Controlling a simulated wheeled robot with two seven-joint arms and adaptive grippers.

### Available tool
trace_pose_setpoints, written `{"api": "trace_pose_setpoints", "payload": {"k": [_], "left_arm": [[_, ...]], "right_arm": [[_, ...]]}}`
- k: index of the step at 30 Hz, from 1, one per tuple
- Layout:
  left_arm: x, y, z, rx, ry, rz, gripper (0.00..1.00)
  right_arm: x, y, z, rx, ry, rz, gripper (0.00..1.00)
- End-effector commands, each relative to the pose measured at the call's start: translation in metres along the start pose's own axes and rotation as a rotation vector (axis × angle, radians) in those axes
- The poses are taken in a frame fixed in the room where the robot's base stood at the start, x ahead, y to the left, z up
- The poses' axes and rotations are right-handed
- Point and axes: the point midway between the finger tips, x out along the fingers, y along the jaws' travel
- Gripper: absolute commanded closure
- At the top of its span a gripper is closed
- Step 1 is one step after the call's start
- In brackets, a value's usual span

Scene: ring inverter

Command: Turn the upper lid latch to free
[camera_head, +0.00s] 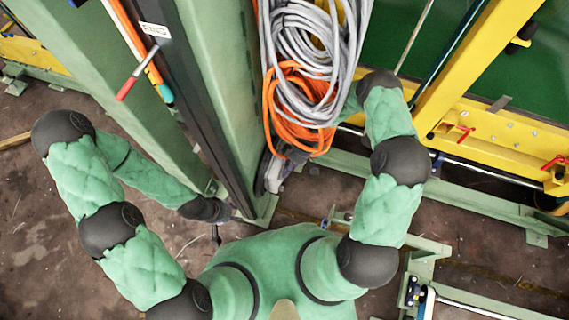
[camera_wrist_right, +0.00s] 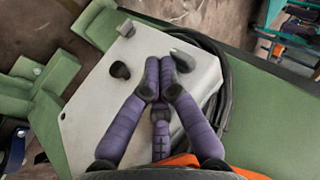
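A light grey box lid (camera_wrist_right: 92,110) fills the middle of the right wrist view. It carries a dark rounded knob (camera_wrist_right: 120,70), a grey and black lever-like piece (camera_wrist_right: 184,59) and a small grey block (camera_wrist_right: 126,28) near its upper edge. I cannot tell which of these is the upper lid latch. My right gripper (camera_wrist_right: 160,68) is over the lid, its purple fingertips together beside the lever-like piece. No held object shows, and contact is unclear. In the head view the box is mostly hidden near the right gripper (camera_head: 275,175). My left gripper (camera_head: 222,213) is small and dark, low beside the green column.
Coiled grey cables (camera_head: 310,50) and orange cables (camera_head: 290,110) hang above my right gripper. A green column (camera_head: 150,90) stands between my arms. A yellow frame (camera_head: 480,140) with red handles is at the right. A dark cable (camera_wrist_right: 222,75) runs beside the lid.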

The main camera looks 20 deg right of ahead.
Motion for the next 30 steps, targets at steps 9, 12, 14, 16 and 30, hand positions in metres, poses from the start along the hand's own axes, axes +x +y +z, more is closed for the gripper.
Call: {"api": "trace_pose_setpoints", "payload": {"k": [9, 12, 14, 16, 30], "left_arm": [[0.011, -0.004, 0.001, 0.000, -0.004, 0.000, 0.60], [0.014, -0.005, 0.001, 0.000, -0.003, 0.000, 0.60], [0.016, -0.006, 0.001, 0.000, -0.003, 0.000, 0.60], [0.017, -0.006, 0.001, 0.000, -0.003, 0.000, 0.60], [0.021, -0.008, 0.001, 0.000, -0.003, 0.000, 0.60]], "right_arm": [[0.010, 0.001, 0.004, 0.001, -0.004, -0.013, 1.00], [0.012, 0.002, 0.005, 0.001, -0.004, -0.014, 1.00], [0.013, 0.002, 0.005, 0.001, -0.004, -0.013, 1.00], [0.014, 0.003, 0.006, 0.000, -0.004, -0.013, 1.00], [0.014, 0.007, 0.005, 0.000, -0.001, -0.005, 1.00]]}}
